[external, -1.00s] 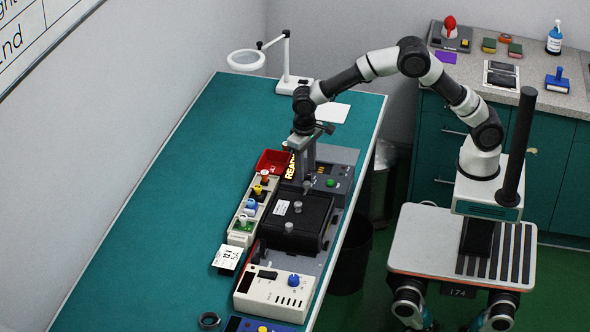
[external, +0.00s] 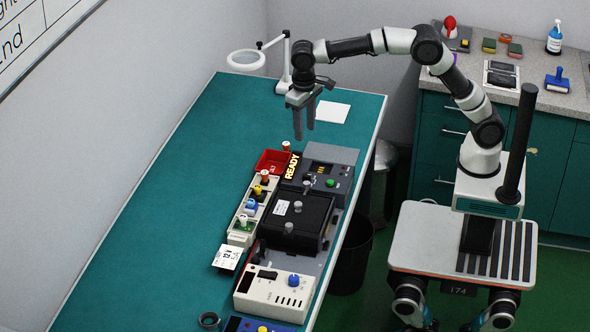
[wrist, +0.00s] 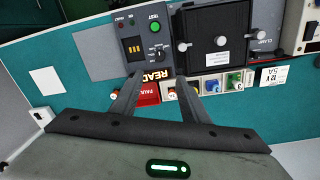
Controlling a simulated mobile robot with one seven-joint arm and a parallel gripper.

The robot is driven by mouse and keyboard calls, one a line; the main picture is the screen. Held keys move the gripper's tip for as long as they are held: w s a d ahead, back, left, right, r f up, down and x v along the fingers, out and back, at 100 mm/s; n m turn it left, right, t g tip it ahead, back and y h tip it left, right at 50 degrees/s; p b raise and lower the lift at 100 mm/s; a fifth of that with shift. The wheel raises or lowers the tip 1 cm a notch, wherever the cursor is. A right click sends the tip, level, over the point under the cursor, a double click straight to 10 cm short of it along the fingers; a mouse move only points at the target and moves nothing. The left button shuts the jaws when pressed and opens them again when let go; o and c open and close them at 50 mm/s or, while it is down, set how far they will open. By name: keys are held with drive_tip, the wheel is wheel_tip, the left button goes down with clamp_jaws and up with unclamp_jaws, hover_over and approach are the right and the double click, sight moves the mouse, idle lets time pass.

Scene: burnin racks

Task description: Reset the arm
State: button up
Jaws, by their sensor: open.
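My gripper (external: 305,122) is open and empty. It hangs with its fingers down above the far half of the green bench (external: 185,190), higher than the equipment. In the wrist view its two fingers (wrist: 152,92) stand apart with nothing between them. My arm arches from my base at the right over to the bench. The test unit (external: 325,178) with a green button and a lit READY sign lies below and nearer the camera than my gripper. The black clamp box (external: 297,222) sits beside that unit.
A red bin (external: 268,158) and a rack of coloured plugs (external: 250,215) line the equipment's left side. A white control box (external: 275,292) is nearer. A magnifier lamp (external: 247,62) stands at the bench's far end, by a white sheet (external: 333,112). The bench's left half is clear.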

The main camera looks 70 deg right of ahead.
drive_tip(key=s+d+r+n+t+y+p, duration=0.1)
drive_tip(key=s+d+r+n+t+p, duration=0.15)
drive_tip(key=s+d+r, duration=0.85)
drive_tip(key=s+d+n+t+p, duration=0.1)
drive_tip(key=s+d+t+p, duration=0.1)
drive_tip(key=s, duration=1.7)
drive_tip(key=shift+d+t+p, duration=0.3)
drive_tip(key=shift+d+t, duration=0.35)
drive_tip(key=shift+d, duration=0.15)
drive_tip(key=shift+f, duration=0.15)
wheel_tip(320, 180, down, 26)
drive_tip(key=b, duration=2.5)
drive_tip(key=shift+r+b, duration=0.25)
drive_tip(key=shift+b, duration=0.05)
